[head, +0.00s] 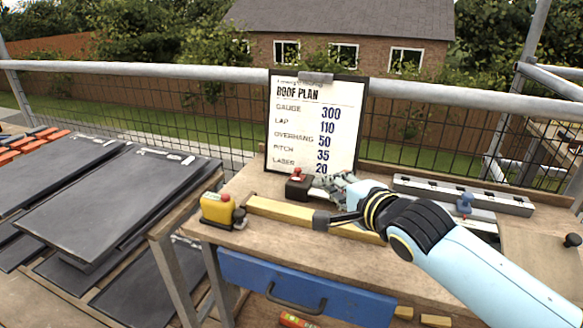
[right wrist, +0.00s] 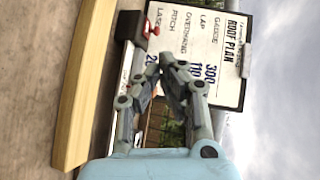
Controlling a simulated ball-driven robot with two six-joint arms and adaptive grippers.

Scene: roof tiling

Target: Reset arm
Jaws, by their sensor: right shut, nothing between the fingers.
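My right arm comes in from the right in the head view, over the wooden workbench (head: 240,240). Its gripper (head: 326,184) is in front of the roof plan board (head: 312,125), beside a small dark box with a red knob (head: 298,184). In the right wrist view the gripper (right wrist: 173,68) has its fingertips together with nothing between them. The board (right wrist: 208,30) and the dark box (right wrist: 130,26) show beyond the fingers there. Whether the fingers touch the box is unclear. My left gripper is not in view.
A wooden batten (head: 280,212) lies under my right wrist. A yellow device with a red button (head: 217,209) sits at the bench's left corner. A grey metal rail (head: 470,196) and a blue-knobbed tool (head: 464,205) are at the right. Dark slates (head: 100,205) lie left; a railing (head: 180,72) stands behind.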

